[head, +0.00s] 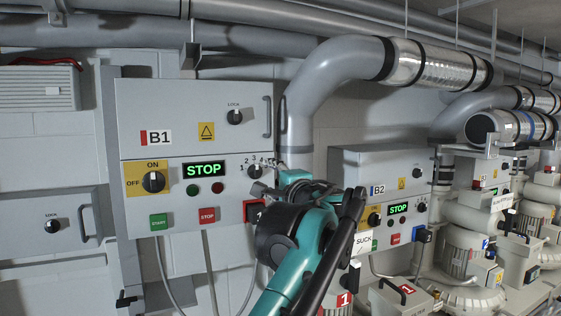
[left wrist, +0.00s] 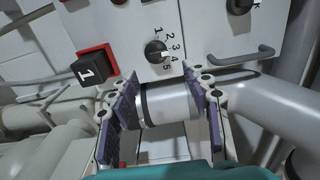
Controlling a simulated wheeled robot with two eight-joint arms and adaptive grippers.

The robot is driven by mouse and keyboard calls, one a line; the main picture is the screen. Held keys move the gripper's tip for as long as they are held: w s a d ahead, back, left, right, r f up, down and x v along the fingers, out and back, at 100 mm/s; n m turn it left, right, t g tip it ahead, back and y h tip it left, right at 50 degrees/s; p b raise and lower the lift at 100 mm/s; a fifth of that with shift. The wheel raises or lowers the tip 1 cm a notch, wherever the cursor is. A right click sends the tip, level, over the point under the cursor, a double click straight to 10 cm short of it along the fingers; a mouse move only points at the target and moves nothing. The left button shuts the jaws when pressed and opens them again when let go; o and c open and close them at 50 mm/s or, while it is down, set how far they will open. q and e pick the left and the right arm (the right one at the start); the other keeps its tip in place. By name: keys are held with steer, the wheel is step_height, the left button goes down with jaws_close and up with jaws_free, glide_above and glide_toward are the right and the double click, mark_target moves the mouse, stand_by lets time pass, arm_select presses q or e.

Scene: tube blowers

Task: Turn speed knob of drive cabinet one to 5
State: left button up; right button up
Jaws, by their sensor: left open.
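Drive cabinet one (head: 185,228), labelled B1, hangs on the wall in the left half of the head view, its display reading STOP. Its speed knob (head: 254,171), black with a printed number scale, sits at the right edge of the panel. In the left wrist view the speed knob (left wrist: 155,51) has its light mark towards the 4 and 5 side; the exact number is hard to tell. My left gripper (head: 274,170) is close in front of the knob, partly hiding the scale. In the wrist view the left gripper (left wrist: 164,76) is open and empty, apart from the knob. My right gripper is not in view.
A black-and-red plug (left wrist: 94,69) marked 1 sits beside the knob. The on/off switch (head: 153,182), green start button (head: 158,221) and red stop button (head: 207,215) are to the left. Cabinet B2 (head: 350,165) and a large pipe (head: 300,100) stand to the right.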

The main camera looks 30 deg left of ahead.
mark_target(258, 171)
arm_select(q)
steer(key=p+x, duration=0.1)
steer(key=x, duration=0.6)
steer(key=shift+w+a+f, duration=0.15)
steer(key=shift+a, duration=0.15)
jaws_close()
